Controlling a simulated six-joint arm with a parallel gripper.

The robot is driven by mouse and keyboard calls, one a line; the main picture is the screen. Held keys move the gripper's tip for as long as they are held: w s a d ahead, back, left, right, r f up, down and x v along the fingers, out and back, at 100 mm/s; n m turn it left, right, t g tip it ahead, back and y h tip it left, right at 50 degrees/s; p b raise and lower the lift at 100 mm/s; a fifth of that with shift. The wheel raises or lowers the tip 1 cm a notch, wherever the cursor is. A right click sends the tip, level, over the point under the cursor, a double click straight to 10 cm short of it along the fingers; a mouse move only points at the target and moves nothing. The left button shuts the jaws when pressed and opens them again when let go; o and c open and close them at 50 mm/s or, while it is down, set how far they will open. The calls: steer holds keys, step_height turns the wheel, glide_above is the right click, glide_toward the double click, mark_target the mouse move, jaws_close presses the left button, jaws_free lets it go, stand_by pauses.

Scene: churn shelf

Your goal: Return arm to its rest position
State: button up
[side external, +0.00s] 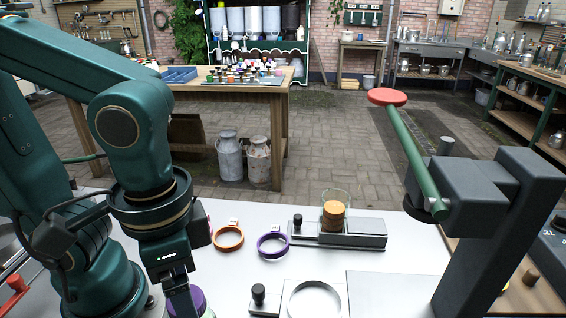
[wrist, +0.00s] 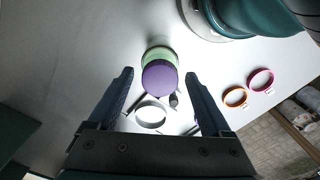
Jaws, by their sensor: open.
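My gripper (side external: 180,300) is low at the front left of the white table, its fingertips cut off by the lower picture edge. In the wrist view my gripper (wrist: 160,78) has its two fingers spread wide. A jar with a purple lid (wrist: 160,78) and a pale green body lies in view between and beyond the fingers; no contact is visible. The purple lid (side external: 197,299) also shows partly behind my gripper in the side view.
An orange ring (side external: 229,238) and a purple ring (side external: 273,245) lie on the table. A grey fixture (side external: 365,238) holds a glass with a tan piece (side external: 333,213). A press with a green lever (side external: 415,155) stands right.

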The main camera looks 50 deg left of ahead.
steer(key=shift+r, duration=3.05)
steer(key=shift+w+a+r+n, duration=0.1)
steer(key=shift+w+a+n, duration=0.1)
steer(key=shift+n, duration=0.1)
steer(key=w+a+f+n+t, duration=0.1)
steer(key=w+a+f+t, duration=0.1)
steer(key=w+a+t, duration=0.3)
steer(key=shift+w+a+f+n+t, duration=0.3)
steer(key=shift+w+a+n, duration=0.1)
steer(key=shift+w+a, duration=0.55)
